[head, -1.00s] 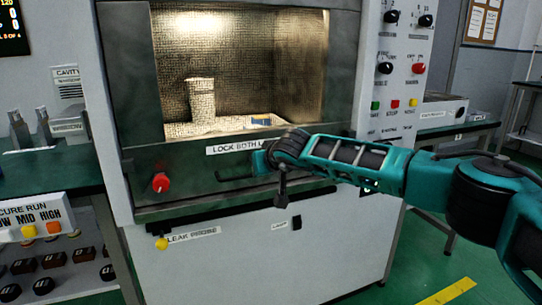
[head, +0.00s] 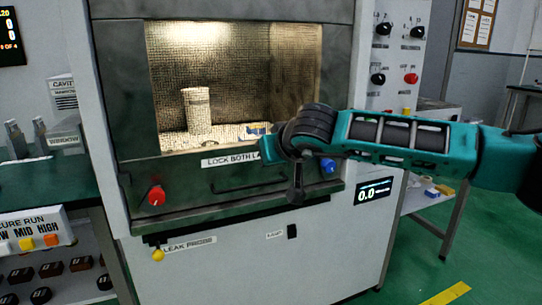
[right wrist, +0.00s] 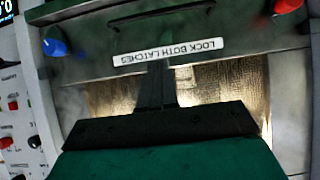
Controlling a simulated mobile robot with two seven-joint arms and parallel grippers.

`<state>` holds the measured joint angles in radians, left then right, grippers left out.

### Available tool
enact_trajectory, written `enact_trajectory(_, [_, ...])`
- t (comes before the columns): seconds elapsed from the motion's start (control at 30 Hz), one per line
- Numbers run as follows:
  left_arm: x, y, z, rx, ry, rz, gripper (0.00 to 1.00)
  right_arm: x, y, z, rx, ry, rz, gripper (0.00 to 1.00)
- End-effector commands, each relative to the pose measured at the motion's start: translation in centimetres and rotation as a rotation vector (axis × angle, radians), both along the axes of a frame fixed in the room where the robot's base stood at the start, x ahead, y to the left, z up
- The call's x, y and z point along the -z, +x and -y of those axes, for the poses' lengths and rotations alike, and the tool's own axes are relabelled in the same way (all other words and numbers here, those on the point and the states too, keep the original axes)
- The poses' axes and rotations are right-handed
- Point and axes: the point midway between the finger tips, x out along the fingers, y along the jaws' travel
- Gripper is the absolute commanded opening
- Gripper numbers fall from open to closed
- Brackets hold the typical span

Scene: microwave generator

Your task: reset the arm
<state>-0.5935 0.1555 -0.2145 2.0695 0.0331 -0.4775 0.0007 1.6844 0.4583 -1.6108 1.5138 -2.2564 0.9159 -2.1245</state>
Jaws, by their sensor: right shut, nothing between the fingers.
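My right arm comes in from the right in the head view. Its gripper (head: 270,148) is in front of the grey cavity door, by the "LOCK BOTH LATCHES" label, and holds nothing. In the right wrist view my shut gripper (right wrist: 157,68) points at the door just by that label (right wrist: 168,51), which appears upside down. Whether the fingertips touch the door cannot be told. The wrist hides part of the lower door edge in the head view. My left gripper is not in view.
The door has a red latch knob (head: 157,195) and a blue one (head: 328,166). A pale cylinder (head: 197,110) stands behind the lit window. A bench with CURE RUN buttons (head: 25,243) is at left.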

Motion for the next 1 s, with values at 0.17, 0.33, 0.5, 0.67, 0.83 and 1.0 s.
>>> enact_trajectory(0.17, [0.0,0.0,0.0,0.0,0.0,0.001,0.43,3.3,-2.5,-3.1,-0.028,0.169,-0.144,0.0])
enact_trajectory(0.33, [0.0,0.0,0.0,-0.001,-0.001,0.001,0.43,8.5,-9.4,-10.3,-0.033,0.624,-0.553,0.0])
enact_trajectory(0.5, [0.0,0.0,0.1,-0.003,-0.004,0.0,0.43,9.4,-16.1,-15.6,0.059,1.114,-1.044,0.0])
enact_trajectory(0.67, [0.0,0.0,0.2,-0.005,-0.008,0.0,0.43,7.9,-19.9,-17.6,0.232,1.543,-1.532,0.0])
enact_trajectory(0.83, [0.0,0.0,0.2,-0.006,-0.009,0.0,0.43,6.3,-20.7,-16.5,0.494,1.964,-2.061,0.0])
enact_trajectory(1.0, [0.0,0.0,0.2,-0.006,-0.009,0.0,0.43,7.1,-19.3,-12.8,-0.621,-1.759,1.943,0.0])
